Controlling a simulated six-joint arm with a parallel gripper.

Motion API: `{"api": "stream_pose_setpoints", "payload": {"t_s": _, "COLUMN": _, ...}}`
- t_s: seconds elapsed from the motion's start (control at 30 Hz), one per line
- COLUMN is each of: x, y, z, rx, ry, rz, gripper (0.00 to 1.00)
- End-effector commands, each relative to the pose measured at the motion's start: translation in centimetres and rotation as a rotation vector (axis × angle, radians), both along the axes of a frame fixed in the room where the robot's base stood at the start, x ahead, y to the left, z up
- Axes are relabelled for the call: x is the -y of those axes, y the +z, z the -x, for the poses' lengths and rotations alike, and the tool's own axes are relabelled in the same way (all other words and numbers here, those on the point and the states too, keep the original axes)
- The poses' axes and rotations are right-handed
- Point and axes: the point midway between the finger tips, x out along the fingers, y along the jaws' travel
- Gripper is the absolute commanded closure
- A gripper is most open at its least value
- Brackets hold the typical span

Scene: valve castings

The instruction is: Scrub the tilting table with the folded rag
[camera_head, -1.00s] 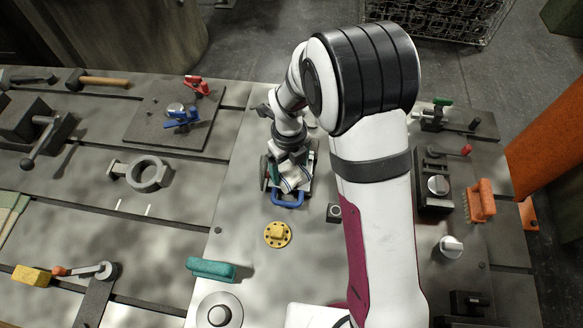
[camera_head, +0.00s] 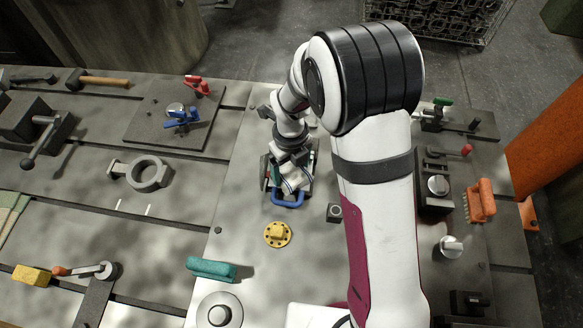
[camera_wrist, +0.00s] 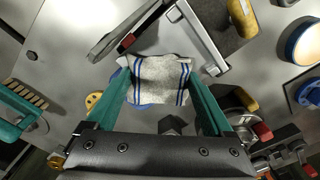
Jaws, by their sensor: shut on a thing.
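The folded rag (camera_wrist: 160,78) is white-grey with blue stripes. It is gripped between the teal fingers of my gripper (camera_wrist: 162,88) in the wrist view. In the head view the rag (camera_head: 297,183) shows below my gripper (camera_head: 291,172), over a small dark-sided fixture with a blue handle (camera_head: 287,200). This fixture seems to be the tilting table; most of its top is hidden by the rag and gripper. In the wrist view a dark side bar (camera_wrist: 122,38) and a pale bar (camera_wrist: 203,38) lie beyond the rag. I cannot tell whether the rag touches the surface.
A yellow flange (camera_head: 278,234) and a teal brush (camera_head: 211,268) lie in front of the fixture. A small dark block (camera_head: 334,212) stands to its right. A metal ring (camera_head: 148,173) lies to the left, and an orange brush (camera_head: 481,200) stands far right. The plate between them is partly clear.

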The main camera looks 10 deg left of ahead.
Motion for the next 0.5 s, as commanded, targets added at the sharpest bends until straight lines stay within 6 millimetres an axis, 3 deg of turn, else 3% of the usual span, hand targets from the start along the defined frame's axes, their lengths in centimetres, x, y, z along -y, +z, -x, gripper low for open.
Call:
{"api": "stream_pose_setpoints", "payload": {"t_s": 0.2, "x": -0.86, "y": -0.16, "z": -0.88, "rx": 0.000, "ry": 0.001, "rz": 0.000, "gripper": 0.66}}
{"api": "stream_pose_setpoints", "payload": {"t_s": 0.5, "x": -0.46, "y": -0.15, "z": -0.46, "rx": -0.001, "ry": 0.001, "rz": 0.001, "gripper": 0.66}}
